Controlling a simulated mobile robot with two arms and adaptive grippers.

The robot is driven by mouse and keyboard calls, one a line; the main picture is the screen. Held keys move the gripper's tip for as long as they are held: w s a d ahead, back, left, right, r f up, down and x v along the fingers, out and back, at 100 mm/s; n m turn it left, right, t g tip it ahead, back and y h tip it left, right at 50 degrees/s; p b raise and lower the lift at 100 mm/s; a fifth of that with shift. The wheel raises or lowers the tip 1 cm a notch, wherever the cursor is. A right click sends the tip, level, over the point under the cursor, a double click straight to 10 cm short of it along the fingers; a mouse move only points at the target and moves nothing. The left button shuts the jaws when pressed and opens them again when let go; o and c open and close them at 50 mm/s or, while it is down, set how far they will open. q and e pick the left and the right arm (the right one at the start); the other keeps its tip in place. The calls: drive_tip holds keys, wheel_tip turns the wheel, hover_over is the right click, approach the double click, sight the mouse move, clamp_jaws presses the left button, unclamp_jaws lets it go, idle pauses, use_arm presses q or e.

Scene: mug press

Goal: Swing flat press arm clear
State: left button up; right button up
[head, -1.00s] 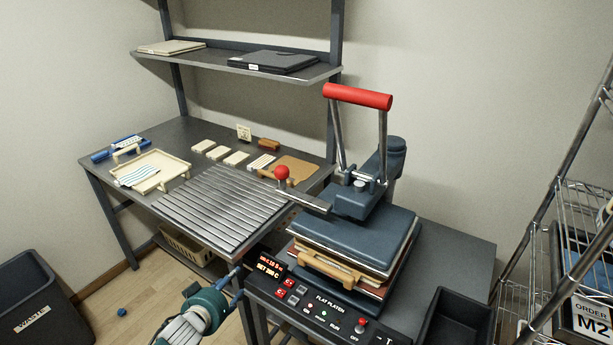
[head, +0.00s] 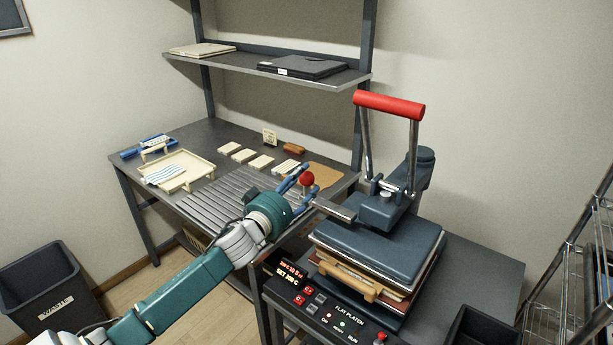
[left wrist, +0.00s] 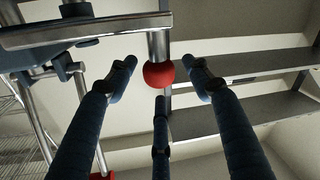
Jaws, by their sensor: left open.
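The flat press (head: 385,245) stands on the dark stand at the right, with its red handle bar (head: 389,105) raised. A flat swing lever (head: 335,210) juts left from the press head and ends in a red ball knob (head: 307,179). My left gripper (head: 296,180) is open, its blue fingers beside the knob. In the left wrist view the red knob (left wrist: 159,75) lies between and beyond the open fingers (left wrist: 160,80), with a metal post above it. I cannot tell whether any finger touches it. My right gripper is not in view.
The grey slatted rack (head: 225,195), a cream tray (head: 180,172) and several pale blocks (head: 260,163) lie on the bench at left. A control panel (head: 325,310) fronts the press. A waste bin (head: 45,285) stands on the floor, and a wire rack (head: 580,260) at right.

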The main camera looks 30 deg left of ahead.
use_arm(q)
drive_tip(key=shift+w+a, duration=0.1)
drive_tip(key=shift+w, duration=1.2)
clamp_jaws()
